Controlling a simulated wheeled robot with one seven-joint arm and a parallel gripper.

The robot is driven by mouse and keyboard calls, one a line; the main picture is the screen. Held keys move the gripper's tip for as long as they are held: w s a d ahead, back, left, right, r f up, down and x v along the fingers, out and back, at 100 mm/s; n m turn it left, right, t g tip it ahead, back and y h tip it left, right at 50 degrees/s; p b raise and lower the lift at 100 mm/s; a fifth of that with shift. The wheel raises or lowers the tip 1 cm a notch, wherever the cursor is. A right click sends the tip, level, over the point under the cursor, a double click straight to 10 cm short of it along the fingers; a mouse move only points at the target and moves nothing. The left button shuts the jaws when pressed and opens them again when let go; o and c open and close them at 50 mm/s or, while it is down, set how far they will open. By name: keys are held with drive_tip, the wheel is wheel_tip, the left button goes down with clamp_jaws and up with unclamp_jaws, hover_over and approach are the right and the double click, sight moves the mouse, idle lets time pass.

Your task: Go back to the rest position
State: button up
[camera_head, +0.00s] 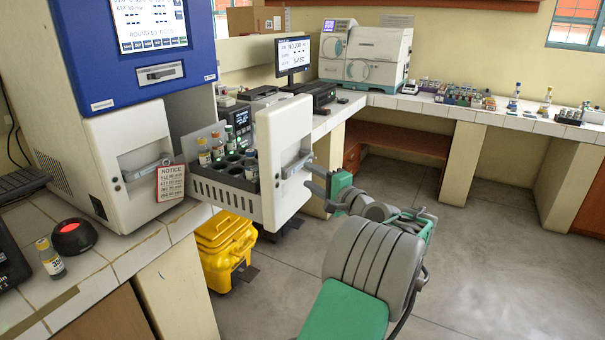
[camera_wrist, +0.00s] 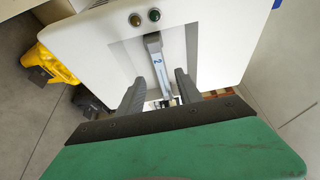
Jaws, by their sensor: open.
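My gripper (camera_head: 312,180) is open at the white front of a pulled-out incubator drawer (camera_head: 283,135). In the wrist view the two fingers of my gripper (camera_wrist: 158,92) stand apart, one on each side of the grey drawer handle (camera_wrist: 156,62). I cannot tell whether they touch it. My green and grey arm reaches up from the lower middle of the head view. The drawer holds a dark rack (camera_head: 222,190) with several capped bottles and some empty round slots.
The blue and white incubator (camera_head: 128,150) stands at left on a tiled bench, with a bottle (camera_head: 50,258) and a red-lit button (camera_head: 73,237). A yellow bin (camera_head: 222,245) stands below the drawer. The floor at right (camera_head: 500,240) is clear.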

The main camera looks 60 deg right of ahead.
drive_tip(key=shift+s, duration=0.2)
